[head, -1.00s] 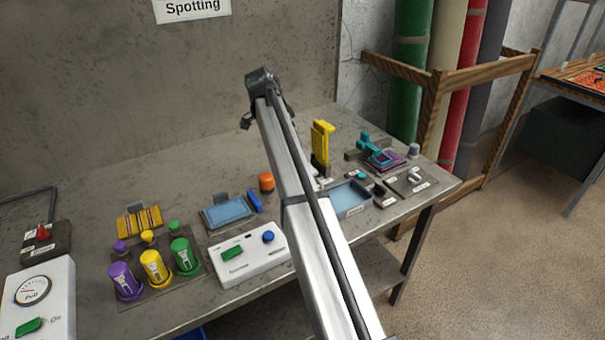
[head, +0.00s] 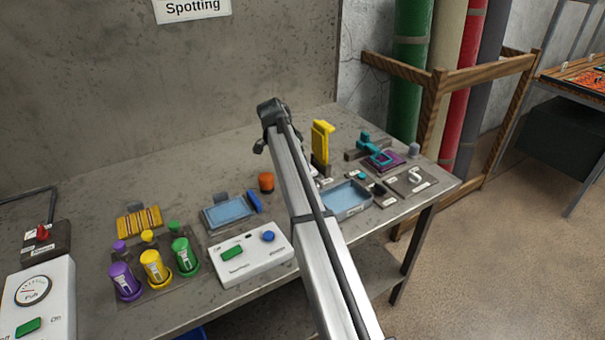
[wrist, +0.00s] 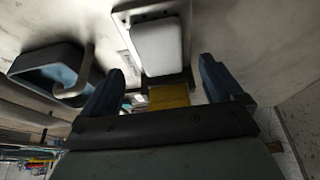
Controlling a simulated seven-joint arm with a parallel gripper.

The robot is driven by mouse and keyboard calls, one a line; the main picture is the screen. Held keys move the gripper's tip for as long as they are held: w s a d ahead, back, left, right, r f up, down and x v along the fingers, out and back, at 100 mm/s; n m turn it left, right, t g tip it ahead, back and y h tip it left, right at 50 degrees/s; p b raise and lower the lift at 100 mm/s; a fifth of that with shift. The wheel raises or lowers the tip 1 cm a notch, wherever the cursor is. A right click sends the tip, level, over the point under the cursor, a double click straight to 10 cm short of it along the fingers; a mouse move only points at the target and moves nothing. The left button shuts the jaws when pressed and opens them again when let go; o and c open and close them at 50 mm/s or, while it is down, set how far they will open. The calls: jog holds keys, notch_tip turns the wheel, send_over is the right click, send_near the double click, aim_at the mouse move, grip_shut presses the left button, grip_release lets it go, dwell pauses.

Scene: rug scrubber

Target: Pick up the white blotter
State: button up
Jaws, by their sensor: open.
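In the wrist view a white block with rounded corners (wrist: 158,45), which looks like the white blotter, lies on a pale plate with a dark edge. My gripper (wrist: 161,66) is open, its two blue fingers apart, with the near end of the block seen between and beyond them. The fingers do not visibly touch it. A yellow piece (wrist: 170,97) shows between the fingers, nearer to the palm. In the head view I cannot make out the blotter or the fingers; my arm covers part of the bench there.
A blue tray (head: 348,199) sits right of my arm on the bench; a yellow upright piece (head: 321,142) stands behind it. A teal tool (head: 378,157) lies farther right. Left are an orange knob (head: 266,182), a blue pad (head: 226,212) and a white switch box (head: 250,256).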

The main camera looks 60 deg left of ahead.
jog(key=shift+x, duration=2.1)
jog(key=shift+f, duration=0.1)
jog(key=shift+c, duration=0.2)
jog(key=c, duration=1.2)
